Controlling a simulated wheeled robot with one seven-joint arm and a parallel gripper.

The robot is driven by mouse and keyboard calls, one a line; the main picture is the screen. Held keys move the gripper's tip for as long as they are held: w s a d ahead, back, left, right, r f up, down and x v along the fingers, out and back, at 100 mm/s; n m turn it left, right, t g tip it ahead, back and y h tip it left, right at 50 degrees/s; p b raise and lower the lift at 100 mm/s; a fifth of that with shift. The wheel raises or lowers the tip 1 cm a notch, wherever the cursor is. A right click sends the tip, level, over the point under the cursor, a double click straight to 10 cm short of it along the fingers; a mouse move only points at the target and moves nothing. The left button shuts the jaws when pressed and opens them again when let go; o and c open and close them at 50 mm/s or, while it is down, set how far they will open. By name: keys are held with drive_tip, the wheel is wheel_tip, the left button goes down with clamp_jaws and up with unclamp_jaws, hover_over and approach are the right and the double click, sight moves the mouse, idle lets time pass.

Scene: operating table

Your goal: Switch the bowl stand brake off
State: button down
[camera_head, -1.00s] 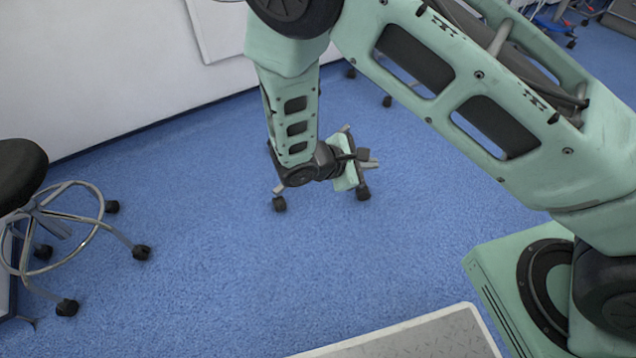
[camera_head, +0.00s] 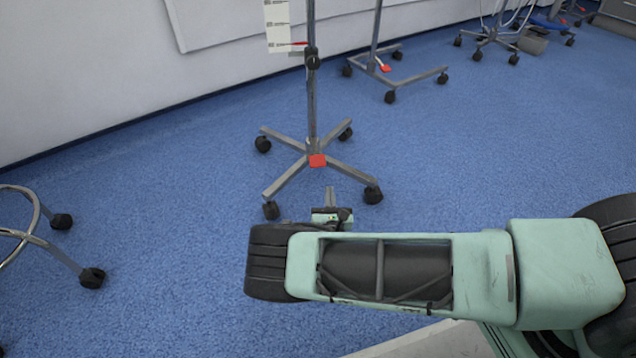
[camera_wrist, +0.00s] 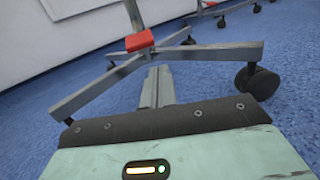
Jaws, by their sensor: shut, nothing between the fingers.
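A wheeled stand with an upright metal pole (camera_head: 311,100) and splayed castered legs is near the middle of the head view. A red brake pedal (camera_head: 317,160) sits low on this pole. The pedal also shows in the wrist view (camera_wrist: 139,40), beyond my fingers. My gripper (camera_head: 330,190) is shut and empty, low in front of the stand. In the wrist view its fingers (camera_wrist: 158,75) point toward the stand base, below and slightly right of the pedal, apparently apart from it. The stand's top is out of view, so I cannot tell if it holds a bowl.
A second wheeled stand (camera_head: 375,45) with its own red pedal (camera_head: 384,68) stands behind, to the right. A stool base (camera_head: 45,235) is at the left edge. A white wall (camera_head: 90,70) runs along the back left. Blue floor (camera_head: 170,200) is clear between.

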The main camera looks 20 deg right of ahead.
drive_tip(key=f+y, duration=0.1)
drive_tip(key=a+f+n, duration=0.1)
drive_tip(key=f+n+y+b, duration=0.1)
drive_tip(key=f, duration=0.1)
drive_tip(key=shift+w+a+y, duration=0.15)
drive_tip(key=shift+w+y, duration=0.15)
drive_tip(key=shift+w, duration=0.05)
drive_tip(key=shift+w+b, duration=0.4)
drive_tip(key=shift+w, duration=0.1)
drive_tip(key=w+b, duration=0.4)
drive_tip(key=w, duration=0.1)
drive_tip(key=w+d+b, duration=0.1)
drive_tip(key=w, duration=0.2)
drive_tip(key=shift+w+d+r+b, duration=0.1)
drive_tip(key=shift+w+r+b, duration=0.1)
drive_tip(key=shift+b, duration=0.2)
drive_tip(key=shift+s+r+p, duration=0.2)
drive_tip(key=shift+r+p, duration=0.15)
drive_tip(key=shift+r, duration=0.35)
drive_tip(key=shift+s+r+p, duration=0.2)
drive_tip(key=shift+r+p, duration=0.1)
drive_tip(key=shift+r, duration=0.4)
drive_tip(key=shift+s+r+p, duration=0.2)
drive_tip(key=shift+r+p, duration=0.15)
drive_tip(key=shift+r, duration=0.35)
